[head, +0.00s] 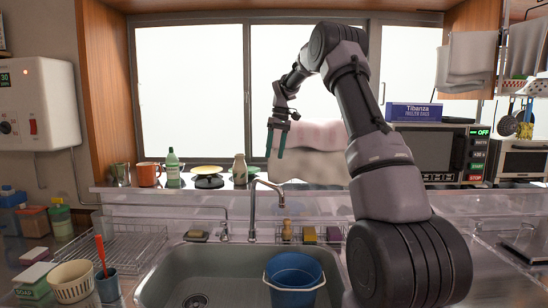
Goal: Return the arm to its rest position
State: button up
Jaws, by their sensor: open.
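My arm rises from the lower right and bends over at the top in the head view. My gripper (277,150) hangs at the end of it, in front of the window and above the faucet (254,205). It is open, with nothing seen between its fingers. A pale pink and white cloth (318,140) hangs just behind and to the right of the gripper. I cannot tell how far apart the two are.
Below is a sink (190,268) with a blue bucket (293,278). A wire dish rack (125,247) stands left of it. The sill holds an orange mug (148,175), a green bottle (172,168) and other items. A microwave (425,152) stands right. Open air surrounds the gripper's left side.

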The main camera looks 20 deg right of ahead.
jog(key=s+a+r+m+t, duration=0.2)
jog(key=s+r, duration=0.5)
jog(key=s, duration=0.3)
jog(key=s+a+r+m+t, duration=0.2)
jog(key=s+r, duration=0.5)
jog(key=s, duration=0.3)
jog(key=s+f+m+t, duration=0.2)
jog(key=s, duration=0.8)
jog(key=s+a+f+m+t, duration=0.1)
jog(key=s+f+m+t, duration=0.1)
jog(key=s, duration=0.8)
